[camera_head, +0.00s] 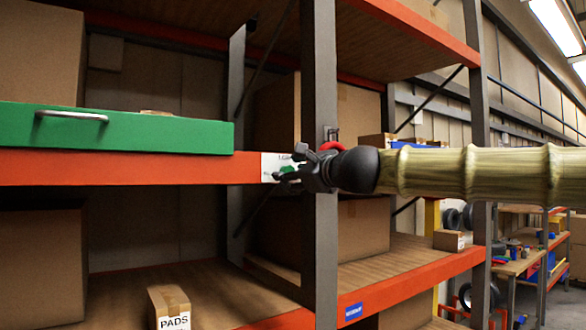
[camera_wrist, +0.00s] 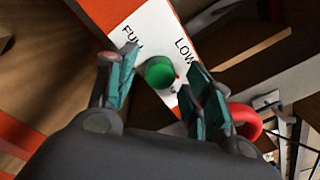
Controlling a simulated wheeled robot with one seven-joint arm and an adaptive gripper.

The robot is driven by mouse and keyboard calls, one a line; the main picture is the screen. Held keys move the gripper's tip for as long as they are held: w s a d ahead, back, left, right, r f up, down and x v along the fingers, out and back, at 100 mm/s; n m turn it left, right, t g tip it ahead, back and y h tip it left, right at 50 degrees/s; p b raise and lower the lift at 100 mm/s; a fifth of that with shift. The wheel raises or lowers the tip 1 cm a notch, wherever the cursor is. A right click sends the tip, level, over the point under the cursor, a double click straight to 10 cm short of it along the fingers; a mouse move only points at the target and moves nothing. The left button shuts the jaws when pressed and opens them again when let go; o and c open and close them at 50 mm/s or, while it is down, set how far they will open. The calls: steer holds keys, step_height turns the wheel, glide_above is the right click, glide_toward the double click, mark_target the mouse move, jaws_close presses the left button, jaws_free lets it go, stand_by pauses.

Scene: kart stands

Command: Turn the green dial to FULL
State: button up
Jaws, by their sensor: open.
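The green dial (camera_wrist: 159,73) sits on a white plate (camera_wrist: 152,26) marked FULL and LOW on the orange shelf edge. FULL is on the left of the wrist view and LOW on the right. A small red mark shows at the dial's right edge, on the LOW side. In the head view my gripper (camera_head: 291,168) is in front of the plate (camera_head: 267,166) and partly hides the dial (camera_head: 287,170).
A dark upright post (camera_head: 320,240) stands right behind my gripper. A green drawer (camera_head: 150,130) with a metal handle is at left. A PADS box (camera_head: 168,304) stands below.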

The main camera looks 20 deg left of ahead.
steer(key=shift+w+a, duration=0.2)
steer(key=shift+a, duration=0.05)
steer(key=shift+c, duration=0.3)
steer(key=shift+d, duration=0.1)
steer(key=c, duration=1)
